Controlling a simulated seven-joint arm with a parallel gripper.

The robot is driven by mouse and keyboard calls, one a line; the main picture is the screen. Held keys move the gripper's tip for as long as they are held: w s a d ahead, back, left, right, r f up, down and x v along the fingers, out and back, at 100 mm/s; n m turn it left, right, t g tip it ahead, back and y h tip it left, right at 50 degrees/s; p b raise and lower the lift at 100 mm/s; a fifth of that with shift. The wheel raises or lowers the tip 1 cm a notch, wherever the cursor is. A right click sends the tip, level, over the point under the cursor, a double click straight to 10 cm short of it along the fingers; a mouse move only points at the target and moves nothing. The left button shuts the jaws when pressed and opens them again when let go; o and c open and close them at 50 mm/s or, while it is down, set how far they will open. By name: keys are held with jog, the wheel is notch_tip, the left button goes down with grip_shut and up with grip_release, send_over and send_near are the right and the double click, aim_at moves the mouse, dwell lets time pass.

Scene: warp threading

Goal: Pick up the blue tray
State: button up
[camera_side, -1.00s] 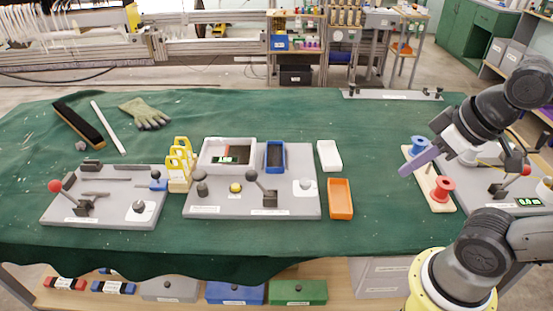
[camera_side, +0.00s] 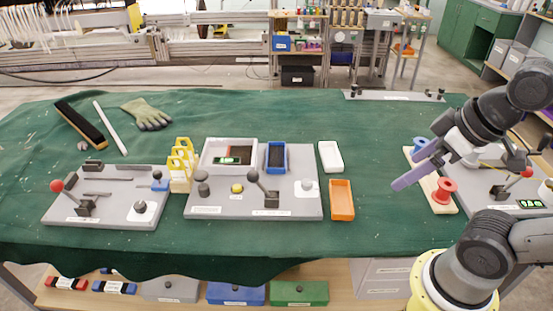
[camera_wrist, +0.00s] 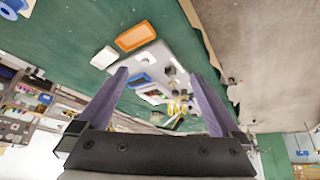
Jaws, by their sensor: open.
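The blue tray (camera_side: 276,157) is a small, narrow tray with a dark inside. It sits on the grey board in the middle of the table, right of a larger white tray. In the wrist view the blue tray (camera_wrist: 139,80) shows between my fingers, far off and partly behind the left finger. My gripper (camera_side: 410,168) is on the right side of the table, above the green cloth and well apart from the blue tray. In the wrist view its two purple fingers (camera_wrist: 162,82) are spread wide with nothing between them.
A white tray (camera_side: 330,157) and an orange tray (camera_side: 341,200) lie on the cloth between my gripper and the blue tray. A black lever (camera_side: 263,188) stands in front of the blue tray. Red and blue spools on a wooden strip (camera_side: 437,195) stand near my gripper.

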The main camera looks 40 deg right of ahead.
jog(key=w+d+r+n+t+h, duration=0.15)
jog(key=w+r+n, duration=0.25)
jog(key=w+n, duration=0.45)
jog(key=w+d+r+n+g+h, duration=0.1)
jog(key=w+d+r+n, duration=0.1)
jog(key=w+r+n, duration=0.5)
jog(key=n+g, duration=0.3)
jog(key=n, duration=0.7)
send_over(276, 157)
jog(key=s+a, duration=0.3)
jog(key=a, duration=0.1)
jog(key=shift+h, duration=0.35)
jog(key=f, duration=2.8)
jog(key=shift+d+f, duration=0.2)
jog(key=shift+f, duration=0.05)
jog(key=shift+d+x, duration=0.2)
jog(key=shift+x, duration=1.4)
jog(key=shift+d+x, duration=0.15)
jog(key=shift+x, duration=1.5)
jog(key=shift+r, duration=0.15)
grip_shut()
jog(key=shift+r, duration=0.1)
